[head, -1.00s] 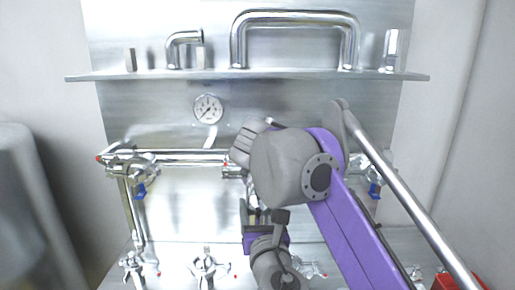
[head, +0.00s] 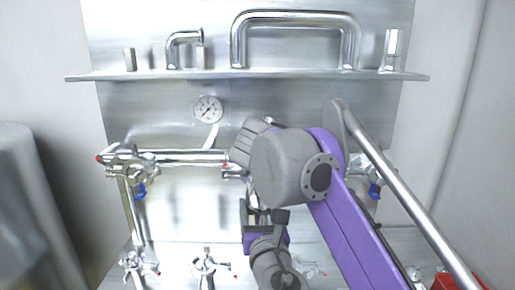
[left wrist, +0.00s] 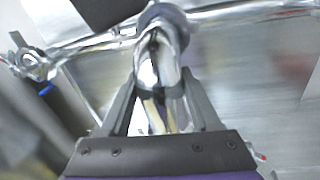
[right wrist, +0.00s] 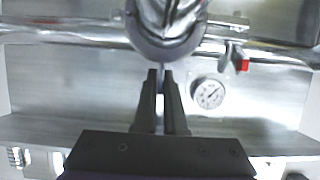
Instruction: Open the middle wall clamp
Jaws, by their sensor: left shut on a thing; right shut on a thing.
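The middle of the wall pipe, where the middle clamp sits, is mostly hidden behind my right arm in the head view. In the left wrist view a grey ring (left wrist: 166,18) sits on the horizontal pipe there, with a shiny metal piece (left wrist: 156,75) hanging from it. My left gripper (left wrist: 163,85) is shut around that piece; it also shows in the head view (head: 256,208). In the right wrist view the ring (right wrist: 165,45) is right beyond my right gripper (right wrist: 161,74). Its fingers are almost together on a narrow part, mostly hidden between them.
A red-tipped handle (right wrist: 241,65) stands close beside the ring. A gauge (head: 208,109) is on the wall above the pipe, under a shelf (head: 160,75). Another clamp (head: 128,162) is on the pipe's left end. Several valves, such as one (head: 207,264), are below.

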